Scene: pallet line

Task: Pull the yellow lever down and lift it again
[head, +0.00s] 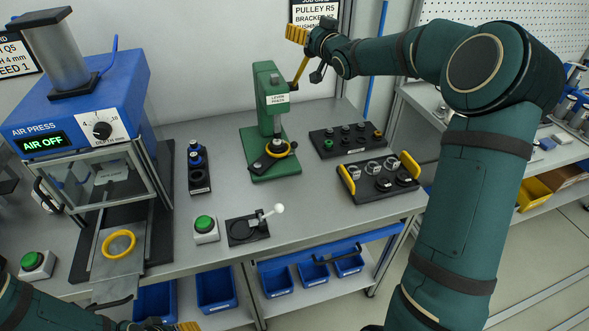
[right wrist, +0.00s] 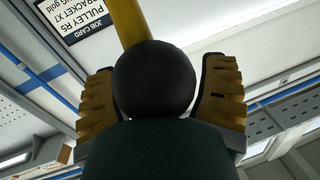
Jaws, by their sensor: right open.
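The green lever press (head: 268,110) stands upright on the bench. Its yellow lever (head: 301,70) points up and right from the press head. My right gripper (head: 298,34) is at the lever's upper end. In the right wrist view the black ball knob (right wrist: 155,80) sits between the two yellow fingers, with the yellow lever shaft (right wrist: 130,20) beyond it. The right fingers are open, one on each side of the knob; the head view hides the knob. My left gripper (head: 180,326) shows only in part at the bottom edge, and its opening cannot be made out.
The blue air press (head: 75,105) stands at the left with a yellow ring (head: 119,244) on its slide. A white-knobbed lever fixture (head: 247,229) is in front.

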